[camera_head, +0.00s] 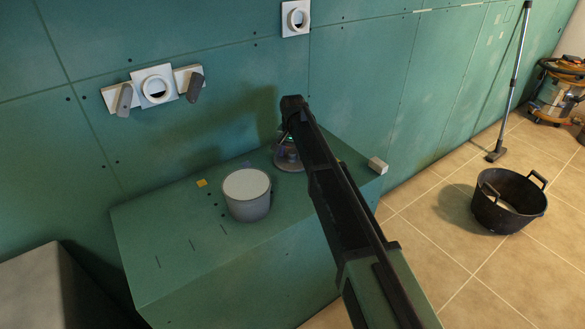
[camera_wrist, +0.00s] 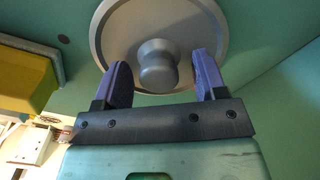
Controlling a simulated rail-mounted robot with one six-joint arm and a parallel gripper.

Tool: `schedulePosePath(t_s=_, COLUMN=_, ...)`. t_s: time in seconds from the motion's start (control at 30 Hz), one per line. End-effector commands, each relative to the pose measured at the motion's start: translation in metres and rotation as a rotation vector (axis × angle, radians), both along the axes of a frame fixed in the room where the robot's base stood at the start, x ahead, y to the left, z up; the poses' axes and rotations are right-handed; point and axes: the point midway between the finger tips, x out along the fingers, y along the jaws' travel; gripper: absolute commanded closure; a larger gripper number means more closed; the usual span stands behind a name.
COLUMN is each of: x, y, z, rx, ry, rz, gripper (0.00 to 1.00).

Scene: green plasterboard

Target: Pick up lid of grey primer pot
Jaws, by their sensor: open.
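The grey lid (camera_wrist: 112,30) is round with a raised rim and a central knob (camera_wrist: 157,68). It fills the upper middle of the wrist view. In the head view the lid (camera_head: 288,160) lies on the green bench (camera_head: 185,265), partly covered by my arm. My gripper (camera_wrist: 161,64) is open, with one purple finger on each side of the knob. I cannot tell whether the fingers touch it. In the head view my gripper (camera_head: 284,137) is mostly hidden at the lid. The grey primer pot (camera_head: 250,208) stands left of the lid with a pale top surface.
A small white block (camera_head: 377,165) sits at the bench's right end, beyond my arm. A yellow block (camera_wrist: 25,75) shows at the left of the wrist view. A black bucket (camera_head: 508,205) stands on the tiled floor at right.

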Motion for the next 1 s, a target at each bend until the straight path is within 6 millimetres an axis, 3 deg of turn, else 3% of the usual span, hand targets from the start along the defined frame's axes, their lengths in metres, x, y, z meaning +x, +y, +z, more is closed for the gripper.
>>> schedulePosePath(t_s=0.2, x=0.0, y=0.0, z=-0.001, rx=0.0, ry=0.0, rz=0.0, gripper=0.36)
schedulePosePath(t_s=0.53, x=0.0, y=0.0, z=-0.001, rx=0.0, ry=0.0, rz=0.0, gripper=0.87)
schedulePosePath(t_s=0.83, x=0.0, y=0.0, z=0.002, rx=0.0, ry=0.0, rz=0.0, gripper=0.88)
schedulePosePath(t_s=1.0, x=0.0, y=0.0, z=0.017, rx=0.0, ry=0.0, rz=0.0, gripper=0.88)
